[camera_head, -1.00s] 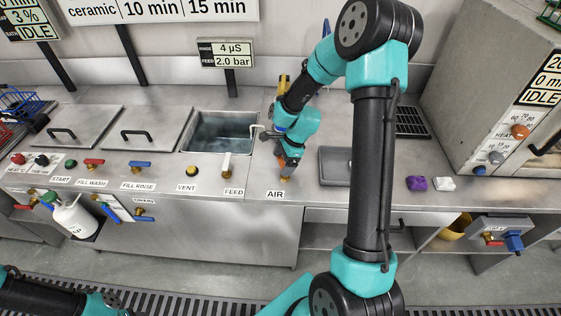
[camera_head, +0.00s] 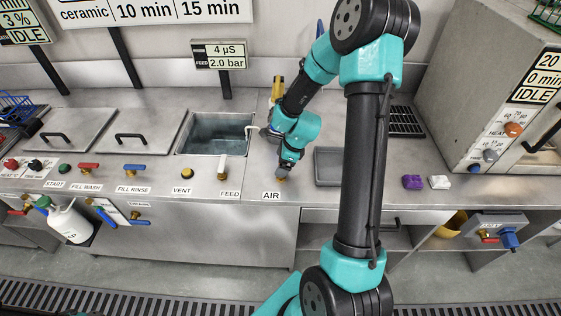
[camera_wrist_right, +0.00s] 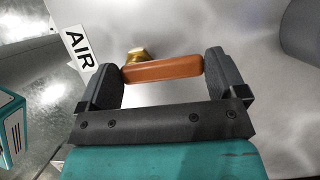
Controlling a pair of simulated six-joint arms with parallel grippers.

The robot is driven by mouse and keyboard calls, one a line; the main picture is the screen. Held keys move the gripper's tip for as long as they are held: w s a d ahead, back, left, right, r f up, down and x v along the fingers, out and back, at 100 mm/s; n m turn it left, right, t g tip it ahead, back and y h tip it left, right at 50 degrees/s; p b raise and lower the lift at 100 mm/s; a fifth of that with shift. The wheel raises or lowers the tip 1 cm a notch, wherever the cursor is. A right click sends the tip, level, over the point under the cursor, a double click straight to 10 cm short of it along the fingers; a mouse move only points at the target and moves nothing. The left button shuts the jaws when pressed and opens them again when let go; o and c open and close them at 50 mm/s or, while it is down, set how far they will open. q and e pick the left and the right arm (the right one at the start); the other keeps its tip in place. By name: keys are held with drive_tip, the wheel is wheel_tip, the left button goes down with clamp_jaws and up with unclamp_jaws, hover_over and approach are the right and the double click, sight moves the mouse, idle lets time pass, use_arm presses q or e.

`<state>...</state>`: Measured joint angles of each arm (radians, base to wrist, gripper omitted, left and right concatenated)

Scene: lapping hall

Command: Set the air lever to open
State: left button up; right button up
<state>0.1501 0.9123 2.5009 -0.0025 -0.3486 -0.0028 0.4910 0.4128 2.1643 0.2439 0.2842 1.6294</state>
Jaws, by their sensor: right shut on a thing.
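The air lever (camera_wrist_right: 162,69) is an orange handle on a brass valve (camera_wrist_right: 137,56), seen in the right wrist view. My right gripper (camera_wrist_right: 160,72) is shut on the lever, with a dark finger at each end of it. In the head view my right gripper (camera_head: 286,167) points down at the counter just above the AIR label (camera_head: 271,195). There it hides most of the lever, and only a bit of brass (camera_head: 281,179) shows below it. The AIR label also shows in the wrist view (camera_wrist_right: 78,48). My left gripper is out of view.
The FEED tap (camera_head: 223,167) and the VENT knob (camera_head: 187,173) are left of my right gripper. An open sink (camera_head: 215,133) lies behind them. A grey tray (camera_head: 328,166) is close on the right, partly behind my arm. Purple (camera_head: 412,182) and white (camera_head: 440,182) blocks lie further right.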

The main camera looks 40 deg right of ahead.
drive_tip(key=o, duration=1)
drive_tip(key=shift+d+r, duration=0.1)
drive_tip(key=v, duration=1.7)
drive_tip(key=shift+s, duration=0.2)
